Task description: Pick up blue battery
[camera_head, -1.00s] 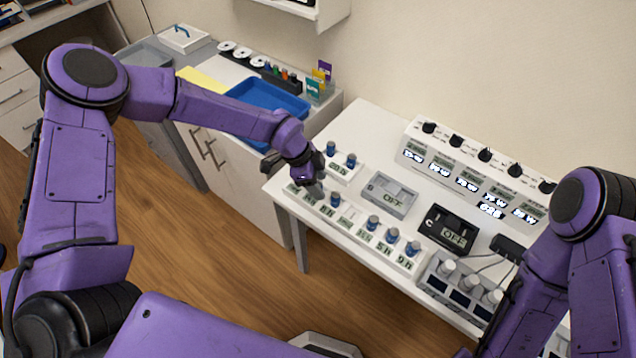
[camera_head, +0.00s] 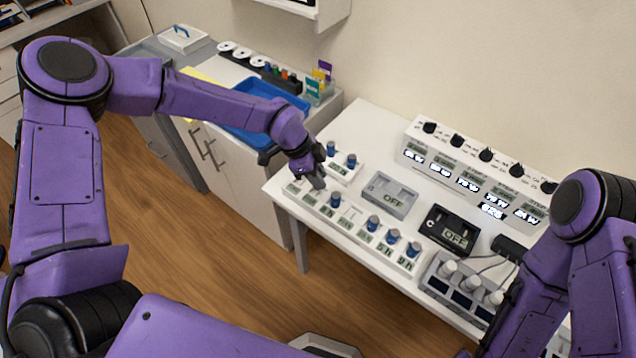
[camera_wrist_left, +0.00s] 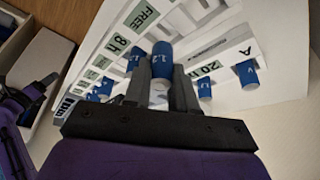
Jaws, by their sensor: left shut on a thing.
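My left gripper (camera_head: 318,181) is over the left end of the long battery row on the white table. In the left wrist view its two fingers (camera_wrist_left: 160,88) are shut on a blue battery (camera_wrist_left: 161,62) with white markings. Whether this battery is clear of its slot, I cannot tell. Other blue batteries stand upright in the long row (camera_head: 373,222), and two stand in a shorter holder behind it (camera_head: 351,160). My right arm is at the right edge; its gripper is not visible.
A grey box reading OFF (camera_head: 390,194) and a black box (camera_head: 449,230) stand right of the gripper. A white panel with black knobs (camera_head: 470,172) is at the back. A blue tray (camera_head: 262,88) lies on the cabinet to the left.

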